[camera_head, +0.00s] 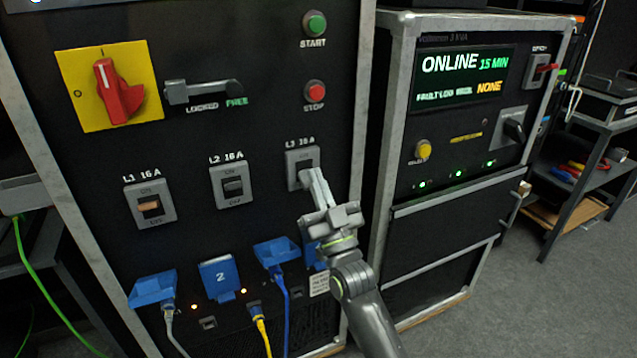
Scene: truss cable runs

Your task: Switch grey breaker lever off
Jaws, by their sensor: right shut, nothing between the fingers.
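Three breakers sit in a row on the black panel. The L1 breaker (150,203) has an orange lever. The L2 breaker (233,186) has a dark grey lever at about mid-height between its top and bottom markings. The L3 breaker (302,158) is at the right, its lever mostly hidden behind my right gripper. My right gripper (308,176) is shut and empty, its fingertips at the lower part of the L3 breaker. I cannot tell if they touch the lever or how that lever is set. My left gripper is not in view.
A red rotary switch (119,93) on a yellow plate and a grey latch handle (205,92) are above the breakers. Green start (314,25) and red stop (314,92) buttons are above L3. Blue socket covers (219,276) and cables are below. A UPS cabinet (450,230) stands right.

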